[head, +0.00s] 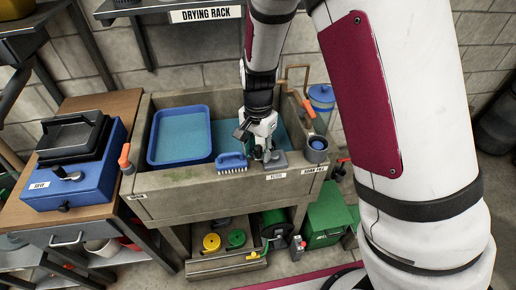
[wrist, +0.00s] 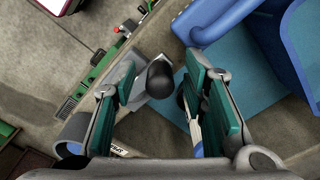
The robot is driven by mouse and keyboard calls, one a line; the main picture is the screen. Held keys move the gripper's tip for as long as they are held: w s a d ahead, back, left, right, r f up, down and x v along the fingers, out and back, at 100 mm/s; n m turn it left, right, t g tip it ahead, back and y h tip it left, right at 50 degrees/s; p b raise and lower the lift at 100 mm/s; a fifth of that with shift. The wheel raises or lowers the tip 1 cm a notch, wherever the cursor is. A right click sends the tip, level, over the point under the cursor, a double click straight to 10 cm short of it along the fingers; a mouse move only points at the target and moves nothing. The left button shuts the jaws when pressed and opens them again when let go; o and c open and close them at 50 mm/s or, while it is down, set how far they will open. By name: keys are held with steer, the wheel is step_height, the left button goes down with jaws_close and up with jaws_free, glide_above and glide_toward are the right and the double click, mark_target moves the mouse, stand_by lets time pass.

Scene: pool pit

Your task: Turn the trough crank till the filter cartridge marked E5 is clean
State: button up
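My gripper (head: 262,130) is over the front right part of the stone trough (head: 165,181). In the wrist view my gripper (wrist: 157,92) has its two green-sided fingers apart. A black knob (wrist: 160,77) on a grey lever-like piece lies between the fingertips; it looks like the crank's grip, with no clear contact on either side. In the head view a grey metal piece (head: 276,160) sits at the trough's front rim, partly hidden by my gripper. I cannot make out a cartridge marked E5 or its dirt.
A blue tray (head: 207,132) fills the trough's left part. A blue brush (head: 232,162) lies on the front rim. A grey cup (head: 316,150) stands at the right corner, near a jar (head: 321,97) with a blue lid. A blue box (head: 70,184) stands on the left bench.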

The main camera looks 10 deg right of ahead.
jaws_close()
steer(key=shift+s, duration=0.1)
